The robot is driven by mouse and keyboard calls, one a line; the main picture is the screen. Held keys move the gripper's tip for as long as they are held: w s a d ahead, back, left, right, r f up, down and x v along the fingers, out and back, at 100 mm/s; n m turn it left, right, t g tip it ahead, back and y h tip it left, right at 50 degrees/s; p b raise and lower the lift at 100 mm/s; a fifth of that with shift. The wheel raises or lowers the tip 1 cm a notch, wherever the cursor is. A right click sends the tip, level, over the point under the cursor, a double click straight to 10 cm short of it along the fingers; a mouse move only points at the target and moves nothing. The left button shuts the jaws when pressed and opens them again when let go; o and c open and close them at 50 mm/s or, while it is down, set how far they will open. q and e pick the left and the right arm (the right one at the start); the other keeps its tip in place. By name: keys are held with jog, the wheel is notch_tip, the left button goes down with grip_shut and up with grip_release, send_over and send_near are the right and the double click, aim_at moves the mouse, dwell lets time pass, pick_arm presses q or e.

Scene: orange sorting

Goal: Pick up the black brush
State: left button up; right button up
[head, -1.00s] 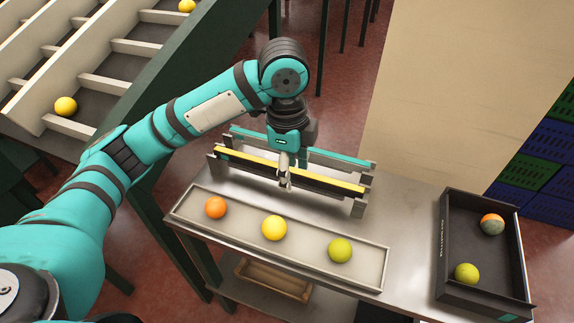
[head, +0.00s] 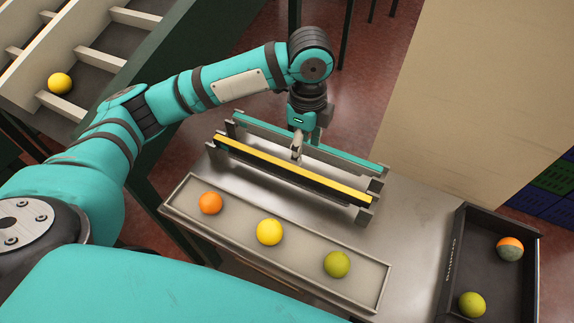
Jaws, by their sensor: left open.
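A long black bar with a yellow top strip (head: 325,184), which seems to be the black brush, lies across the front of a grey rack on the steel table. A teal bar (head: 345,160) lies parallel behind it on the same rack. My left gripper (head: 297,155) points down near the middle of the rack. It is open, its fingertips in front of the teal bar and just behind the black bar in the picture. I cannot tell whether it touches either bar. My right gripper is out of view.
A shallow tray (head: 383,290) in front of the rack holds an orange, a yellow and a green fruit. A black crate (head: 447,262) with two fruits stands at the right. A sloped chute (head: 20,97) with a yellow fruit is at upper left.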

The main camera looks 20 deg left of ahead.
aim_at(303, 172)
pick_arm(q)
jog(key=f, duration=0.3)
jog(key=shift+w+f, duration=0.1)
jog(key=shift+w, duration=0.1)
jog(key=shift+f+p, duration=0.3)
jog(key=shift+f, duration=0.3)
jog(key=shift+s+f, duration=0.15)
jog(key=shift+f, duration=0.05)
jog(key=f, duration=0.1)
jog(key=f+p, duration=0.1)
jog(key=f, duration=0.2)
jog(key=shift+s+d+f+p, duration=0.2)
jog(key=shift+s+d+p, duration=0.1)
jog(key=shift+p, duration=0.1)
jog(key=shift+f, duration=0.2)
grip_shut()
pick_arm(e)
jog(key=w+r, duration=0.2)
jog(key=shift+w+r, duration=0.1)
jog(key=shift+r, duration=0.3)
